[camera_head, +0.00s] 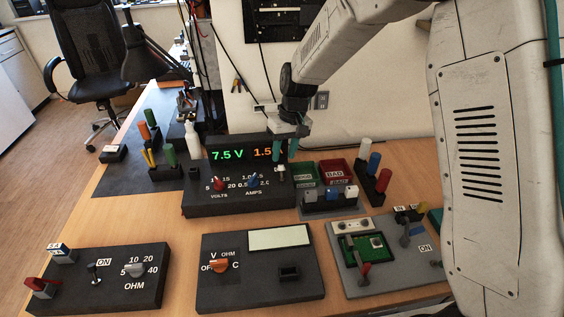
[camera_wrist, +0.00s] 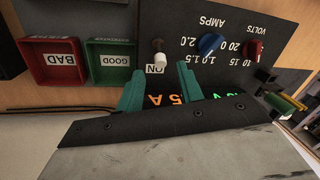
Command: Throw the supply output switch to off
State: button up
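The supply is a black box (camera_head: 232,201) with a lit display (camera_head: 228,155) reading 7.5 V and about 1.5 A, partly covered by my gripper in the head view. Its output switch (camera_wrist: 159,57) is a small white-tipped lever beside an ON label (camera_wrist: 155,69), at the end of the row past the blue amps knob (camera_wrist: 210,44). The switch also shows in the head view (camera_head: 281,169). My gripper (camera_wrist: 160,75) is open, with its two teal fingers apart. The switch lies just beyond and between the fingertips in the wrist view; I see no contact.
A red volts knob (camera_wrist: 254,50) sits beyond the amps knob. A green GOOD bin (camera_wrist: 110,60) and a red BAD bin (camera_wrist: 52,60) stand close to the supply. A meter (camera_head: 262,283), a resistance box (camera_head: 105,283) and a grey test fixture (camera_head: 345,240) stand in front.

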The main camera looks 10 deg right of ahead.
aim_at(281, 173)
jog(key=shift+s+a+f, duration=0.1)
jog(key=shift+a+f, duration=0.1)
jog(key=shift+f, duration=0.8)
jog(key=shift+a+f, duration=0.15)
jog(key=shift+f, duration=0.8)
grip_shut()
